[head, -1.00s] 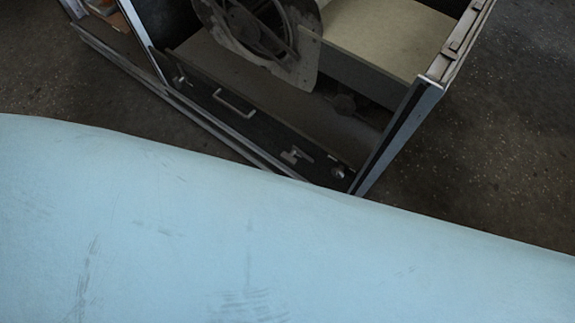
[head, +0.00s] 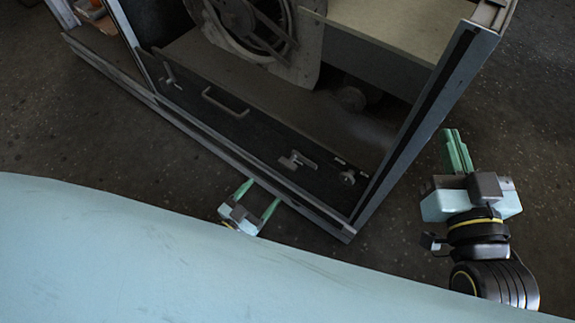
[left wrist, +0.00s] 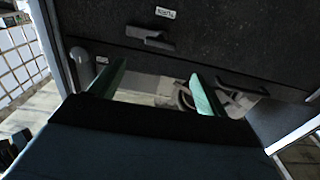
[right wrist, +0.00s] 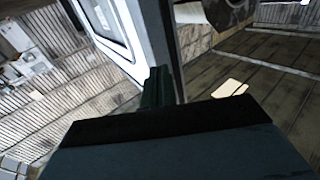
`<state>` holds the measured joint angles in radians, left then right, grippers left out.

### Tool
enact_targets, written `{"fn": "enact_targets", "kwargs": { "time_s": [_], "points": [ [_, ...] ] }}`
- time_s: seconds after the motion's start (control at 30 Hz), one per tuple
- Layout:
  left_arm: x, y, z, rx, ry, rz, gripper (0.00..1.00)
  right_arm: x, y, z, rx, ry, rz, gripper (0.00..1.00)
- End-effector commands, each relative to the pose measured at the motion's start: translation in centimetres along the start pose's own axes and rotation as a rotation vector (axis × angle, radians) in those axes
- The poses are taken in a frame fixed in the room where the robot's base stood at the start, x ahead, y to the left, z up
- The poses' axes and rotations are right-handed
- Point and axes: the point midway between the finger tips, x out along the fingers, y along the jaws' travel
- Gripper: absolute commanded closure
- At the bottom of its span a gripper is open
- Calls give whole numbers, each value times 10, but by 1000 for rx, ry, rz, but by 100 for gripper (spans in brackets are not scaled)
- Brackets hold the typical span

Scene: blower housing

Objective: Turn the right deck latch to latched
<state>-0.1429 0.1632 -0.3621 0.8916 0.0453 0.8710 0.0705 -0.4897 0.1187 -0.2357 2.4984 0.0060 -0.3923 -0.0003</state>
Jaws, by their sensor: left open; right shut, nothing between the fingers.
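The right deck latch (head: 297,160) is a small grey T-shaped piece on the black deck panel (head: 255,137), near its right end. My left gripper (head: 260,195) is open and empty, just outside the housing's front rail, below and left of this latch and apart from it. In the left wrist view, the open fingers (left wrist: 160,78) point at a dark panel with a bar-like piece (left wrist: 153,39) and a small label; I cannot tell which part this is. My right gripper (head: 456,145) is shut and empty, right of the housing. Its closed fingers (right wrist: 158,88) also show in the right wrist view.
The deck carries a U-shaped handle (head: 225,103), another latch (head: 168,76) at left and a round knob (head: 347,178) at right. The housing's front rail (head: 280,190) and right post (head: 415,130) edge the opening. Floor is clear at right.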

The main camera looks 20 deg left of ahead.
Motion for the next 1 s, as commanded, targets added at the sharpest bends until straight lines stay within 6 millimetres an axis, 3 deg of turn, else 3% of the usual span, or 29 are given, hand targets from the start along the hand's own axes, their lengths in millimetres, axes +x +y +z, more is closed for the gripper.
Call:
{"fn": "enact_targets", "kwargs": {
  "time_s": [0.5,0.73,1.0],
  "points": [
    [79,0,1,-1,1,-1,24,-15,-12,-68,21,482,-32,100],
    [114,0,2,-1,-1,0,24,-26,-12,-80,21,651,-33,100],
    [127,1,0,-1,-2,0,24,-33,-12,-86,22,724,-33,100]
  ]
}}
